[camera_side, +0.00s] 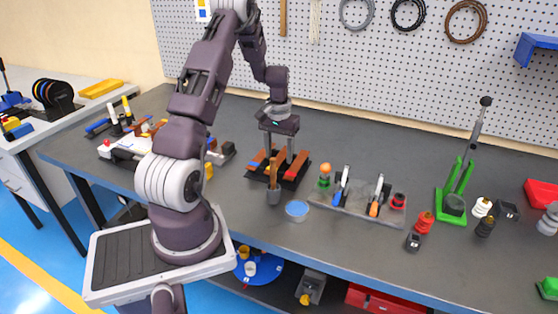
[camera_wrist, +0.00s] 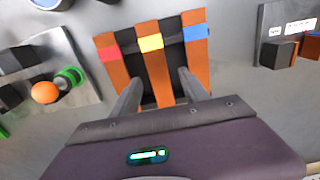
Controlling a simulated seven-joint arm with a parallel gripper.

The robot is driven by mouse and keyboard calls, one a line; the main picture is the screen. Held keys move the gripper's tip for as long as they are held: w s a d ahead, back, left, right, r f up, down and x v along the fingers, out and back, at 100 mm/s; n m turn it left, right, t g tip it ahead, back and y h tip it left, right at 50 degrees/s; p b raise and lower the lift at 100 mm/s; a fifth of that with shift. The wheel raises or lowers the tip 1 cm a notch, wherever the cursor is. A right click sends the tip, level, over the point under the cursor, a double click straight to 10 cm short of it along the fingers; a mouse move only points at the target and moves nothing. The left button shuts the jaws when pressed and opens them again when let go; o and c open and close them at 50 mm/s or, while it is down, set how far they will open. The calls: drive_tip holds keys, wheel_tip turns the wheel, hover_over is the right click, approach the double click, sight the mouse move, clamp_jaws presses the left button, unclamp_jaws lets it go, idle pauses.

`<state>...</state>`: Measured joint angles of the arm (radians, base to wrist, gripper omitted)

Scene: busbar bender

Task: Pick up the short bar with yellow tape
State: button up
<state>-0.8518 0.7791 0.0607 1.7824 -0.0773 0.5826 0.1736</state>
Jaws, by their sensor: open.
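The copper bar with yellow tape (camera_wrist: 151,44) is the middle one of three bars in the wrist view. It lies on a black rack (camera_wrist: 175,61), between a bar with red tape (camera_wrist: 108,52) and a bar with blue tape (camera_wrist: 196,32). My gripper (camera_wrist: 160,76) is open and pointed down over the rack, one finger on each side of the yellow-taped bar. The near end of that bar is hidden by the gripper body. In the side view my gripper (camera_side: 284,160) is low over the rack (camera_side: 289,184). Contact with the bar cannot be told.
A wooden-handled tool in a grey cup (camera_side: 273,196) and a blue-lidded tin (camera_side: 297,209) stand in front of the rack. A metal plate with clamps (camera_side: 355,208) is to the right. Dark blocks (camera_side: 226,150) are to the left. Bare table lies behind the rack.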

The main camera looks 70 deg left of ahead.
clamp_jaws()
